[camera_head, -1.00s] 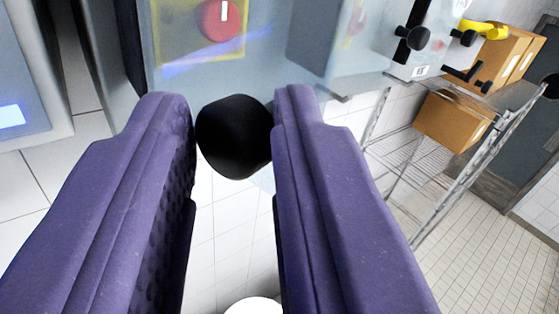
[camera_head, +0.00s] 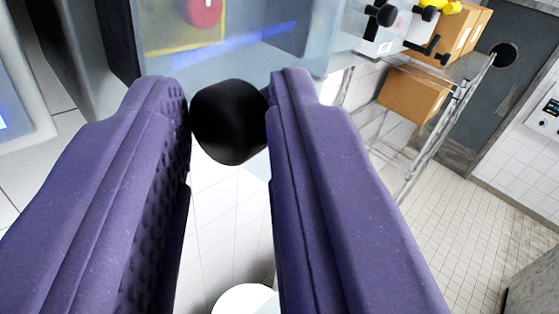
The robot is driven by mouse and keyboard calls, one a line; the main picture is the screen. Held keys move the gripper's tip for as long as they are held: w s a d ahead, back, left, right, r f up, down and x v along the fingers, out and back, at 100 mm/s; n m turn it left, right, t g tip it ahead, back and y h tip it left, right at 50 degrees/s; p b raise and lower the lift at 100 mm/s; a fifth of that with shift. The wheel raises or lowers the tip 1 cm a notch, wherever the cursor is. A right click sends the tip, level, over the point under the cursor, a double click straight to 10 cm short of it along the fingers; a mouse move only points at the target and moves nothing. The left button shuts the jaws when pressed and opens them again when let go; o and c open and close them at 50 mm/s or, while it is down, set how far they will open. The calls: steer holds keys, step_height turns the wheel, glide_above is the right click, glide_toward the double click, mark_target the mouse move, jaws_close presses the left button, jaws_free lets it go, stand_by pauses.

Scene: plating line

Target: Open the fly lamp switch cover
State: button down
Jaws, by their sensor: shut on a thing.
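My gripper (camera_head: 230,118) has its two purple fingers closed on a black rounded knob (camera_head: 231,125), one finger on each side. The knob is at the lower edge of a clear, see-through cover (camera_head: 262,55). Behind the cover show a red round switch (camera_head: 202,10) and a yellow plate (camera_head: 158,38) around it, cut off by the top edge of the view. A blue streak of light lies across the cover. How the cover is hinged cannot be seen.
A wire rack (camera_head: 425,130) with cardboard boxes (camera_head: 414,95) stands at the right, below black knobs and a yellow item (camera_head: 446,6). A grey door (camera_head: 495,85) is behind it. A white round object (camera_head: 245,300) is below. Tiled floor shows at right.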

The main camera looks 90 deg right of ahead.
steer(key=shift+w+f, duration=0.15)
stand_by(0.8)
steer(key=c, duration=1)
jaws_free()
steer(key=shift+w+d+f, duration=0.1)
steer(key=shift+w+d, duration=0.15)
steer(key=shift+d, duration=0.05)
steer(key=shift+o, duration=0.4)
steer(key=shift+w+d, duration=0.2)
steer(key=shift+d, duration=0.05)
steer(key=shift+s, duration=0.2)
steer(key=shift+w+a, duration=0.1)
steer(key=shift+a, duration=0.2)
